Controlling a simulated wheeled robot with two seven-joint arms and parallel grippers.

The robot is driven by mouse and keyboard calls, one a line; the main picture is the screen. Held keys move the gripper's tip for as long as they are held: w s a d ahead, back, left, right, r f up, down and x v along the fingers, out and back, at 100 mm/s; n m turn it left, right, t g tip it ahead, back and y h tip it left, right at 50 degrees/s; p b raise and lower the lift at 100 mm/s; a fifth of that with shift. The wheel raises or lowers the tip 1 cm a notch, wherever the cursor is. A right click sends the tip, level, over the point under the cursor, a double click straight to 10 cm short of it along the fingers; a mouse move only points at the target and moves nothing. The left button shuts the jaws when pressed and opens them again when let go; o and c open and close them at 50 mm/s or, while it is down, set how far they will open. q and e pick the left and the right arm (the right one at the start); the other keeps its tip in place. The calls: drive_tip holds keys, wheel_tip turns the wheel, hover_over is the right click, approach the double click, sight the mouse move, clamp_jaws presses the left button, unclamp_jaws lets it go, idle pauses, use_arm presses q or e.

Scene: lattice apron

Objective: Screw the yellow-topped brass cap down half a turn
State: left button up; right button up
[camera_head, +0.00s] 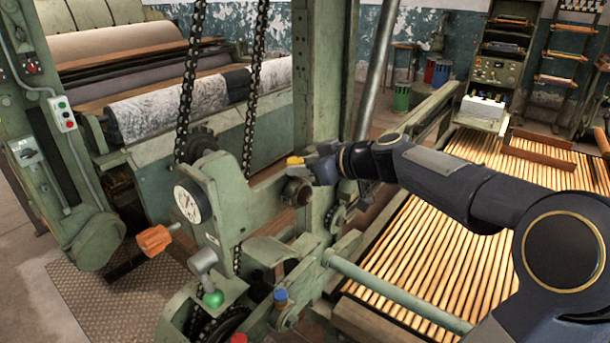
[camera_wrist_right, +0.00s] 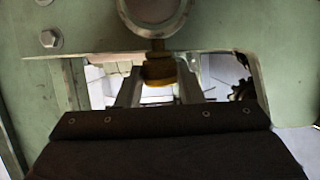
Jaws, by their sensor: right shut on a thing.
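The yellow-topped brass cap (camera_head: 294,160) shows as a small yellow patch at the tip of my right gripper (camera_head: 308,165), beside the green machine frame. In the right wrist view the brass cap (camera_wrist_right: 158,70) sits between the two fingers of my right gripper (camera_wrist_right: 158,88), which is shut on it. A short stem joins the cap to a round fitting (camera_wrist_right: 155,12) at the top of that view. In the head view my gripper and forearm hide most of the cap. My left gripper is not in view.
Chains (camera_head: 190,85) hang at the left. A slatted bed (camera_head: 440,250) lies under my right arm.

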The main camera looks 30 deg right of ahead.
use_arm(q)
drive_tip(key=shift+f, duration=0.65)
use_arm(e)
drive_tip(key=shift+a+m+t+h, duration=0.1)
drive_tip(key=shift+m+t+h, duration=0.2)
drive_tip(key=shift+m+h, duration=0.4)
drive_tip(key=o, duration=0.7)
use_arm(q)
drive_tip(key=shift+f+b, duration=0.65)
drive_tip(key=shift+b, duration=0.1)
use_arm(e)
drive_tip(key=v, duration=0.8)
